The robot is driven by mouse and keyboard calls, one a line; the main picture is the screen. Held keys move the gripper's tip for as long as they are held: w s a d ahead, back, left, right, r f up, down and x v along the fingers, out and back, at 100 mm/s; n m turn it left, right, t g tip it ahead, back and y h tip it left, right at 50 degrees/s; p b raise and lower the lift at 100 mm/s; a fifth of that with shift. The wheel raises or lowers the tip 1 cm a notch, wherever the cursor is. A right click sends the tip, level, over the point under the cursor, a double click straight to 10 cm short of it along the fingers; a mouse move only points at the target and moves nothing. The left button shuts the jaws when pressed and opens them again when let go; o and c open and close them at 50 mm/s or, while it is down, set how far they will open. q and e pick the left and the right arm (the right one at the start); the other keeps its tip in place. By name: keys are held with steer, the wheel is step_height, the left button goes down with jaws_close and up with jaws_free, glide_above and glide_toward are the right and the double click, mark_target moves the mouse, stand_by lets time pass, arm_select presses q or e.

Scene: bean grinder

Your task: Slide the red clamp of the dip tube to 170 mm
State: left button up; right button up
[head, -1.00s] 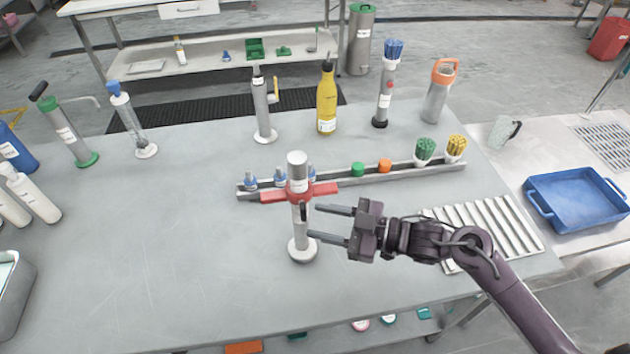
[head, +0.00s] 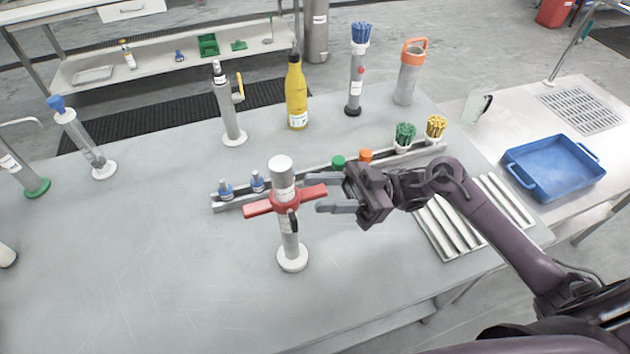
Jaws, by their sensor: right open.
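The dip tube (head: 287,236) stands upright on a round white foot on the table, with a white cap on top. Its red clamp (head: 263,206) is a bar across the upper part of the tube, with one arm to the left and one to the right. A small black part sits just below the clamp. I cannot read the scale. My right gripper (head: 313,192) is open, its fingers pointing left, one above and one below the clamp's right arm in the picture. I cannot tell whether they touch it. My left gripper is out of view.
Behind the tube runs a grey rail (head: 310,172) holding blue, green and orange items. A ridged tray (head: 470,215) lies under my right arm. A yellow bottle (head: 297,92) and other tubes stand farther back.

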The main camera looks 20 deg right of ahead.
steer(key=shift+x, duration=0.95)
steer(key=shift+w, duration=0.15)
jaws_close()
steer(key=shift+f, duration=0.1)
